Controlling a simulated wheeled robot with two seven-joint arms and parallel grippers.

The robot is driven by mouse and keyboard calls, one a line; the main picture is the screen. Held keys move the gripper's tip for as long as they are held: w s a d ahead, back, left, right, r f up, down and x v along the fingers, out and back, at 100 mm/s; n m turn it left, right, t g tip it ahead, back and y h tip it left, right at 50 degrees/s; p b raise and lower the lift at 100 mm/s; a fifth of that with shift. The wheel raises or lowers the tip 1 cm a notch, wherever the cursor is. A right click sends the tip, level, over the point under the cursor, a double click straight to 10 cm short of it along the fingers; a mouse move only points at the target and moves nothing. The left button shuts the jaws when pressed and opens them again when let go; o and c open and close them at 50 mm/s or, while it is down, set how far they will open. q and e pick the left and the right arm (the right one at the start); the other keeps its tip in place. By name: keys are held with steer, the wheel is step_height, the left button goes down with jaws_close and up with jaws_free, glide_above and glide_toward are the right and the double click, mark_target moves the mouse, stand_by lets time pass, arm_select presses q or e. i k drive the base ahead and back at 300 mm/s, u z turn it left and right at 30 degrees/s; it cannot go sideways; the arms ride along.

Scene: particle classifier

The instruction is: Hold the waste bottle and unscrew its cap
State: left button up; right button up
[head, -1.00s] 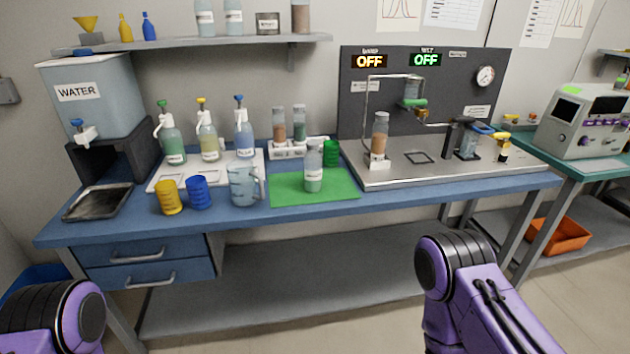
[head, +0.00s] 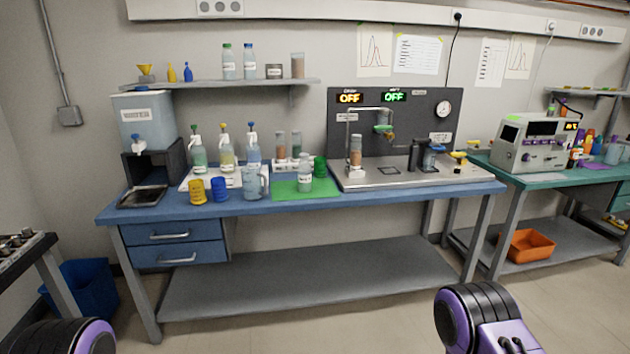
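No label that I can read marks out the waste bottle. Two more labelled bottles stand on the wall shelf, a green-capped bottle (head: 228,64) and a blue-capped bottle (head: 250,63). Parts of my two purple arms show at the bottom edge, well short of the bench. Both grippers are out of view.
The blue bench (head: 420,193) carries several pump bottles, a clear jug (head: 254,184), a yellow cup (head: 197,192), a blue cup (head: 220,190) and a water tank (head: 146,120). A classifier rig (head: 408,178) stands right of the mat. Open floor lies before the bench.

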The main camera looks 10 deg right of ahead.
mark_target(304, 168)
steer(key=z, duration=0.65)
steer(key=i, duration=1.4)
steer(key=u, duration=0.4)
